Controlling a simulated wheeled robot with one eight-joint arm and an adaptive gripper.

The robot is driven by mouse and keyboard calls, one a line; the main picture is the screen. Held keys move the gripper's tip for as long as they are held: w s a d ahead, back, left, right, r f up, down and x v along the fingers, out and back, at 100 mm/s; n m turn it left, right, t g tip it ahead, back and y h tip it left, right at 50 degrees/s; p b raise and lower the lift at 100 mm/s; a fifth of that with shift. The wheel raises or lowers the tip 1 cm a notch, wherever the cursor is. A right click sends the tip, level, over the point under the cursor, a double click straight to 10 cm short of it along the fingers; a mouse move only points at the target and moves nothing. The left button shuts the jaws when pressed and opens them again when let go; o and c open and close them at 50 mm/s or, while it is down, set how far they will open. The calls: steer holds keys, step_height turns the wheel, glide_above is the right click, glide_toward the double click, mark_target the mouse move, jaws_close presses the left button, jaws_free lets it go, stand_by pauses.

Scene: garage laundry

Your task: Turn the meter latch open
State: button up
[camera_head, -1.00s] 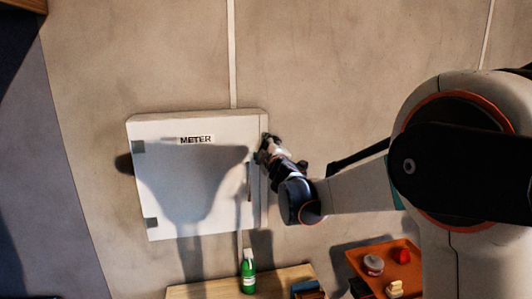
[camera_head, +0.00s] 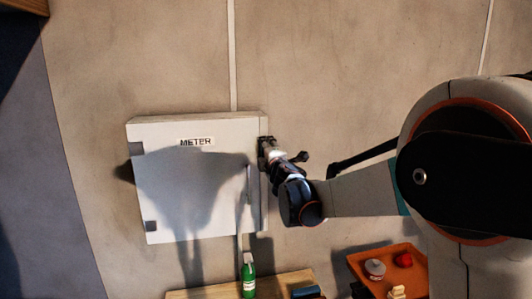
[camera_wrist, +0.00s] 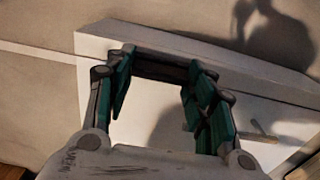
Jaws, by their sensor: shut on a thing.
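The meter box (camera_head: 190,220) is a white wall cabinet with a "METER" label on its door and dark hinges on the left edge. My gripper (camera_head: 265,146) is at the upper right edge of the door. In the wrist view, my gripper (camera_wrist: 160,75) has its two green-lined fingers apart, with a dark bar (camera_wrist: 163,67) spanning between their tips. This bar appears to be the latch, and my gripper is shut on it. In the head view my gripper mostly hides it. A thin upright handle (camera_head: 249,184) is on the door below; it also shows in the wrist view (camera_wrist: 258,131). The door looks closed.
A green bottle (camera_head: 248,278) stands on a wooden surface (camera_head: 205,292) below the box. An orange tray (camera_head: 372,256) with small items is at the lower right. The wall around the box is bare except for pale vertical strips. My arm's shadow covers much of the door.

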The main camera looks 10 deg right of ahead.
steer(key=o, duration=1.1)
steer(key=shift+c, duration=0.2)
steer(key=s, duration=1.2)
steer(key=shift+s, duration=0.15)
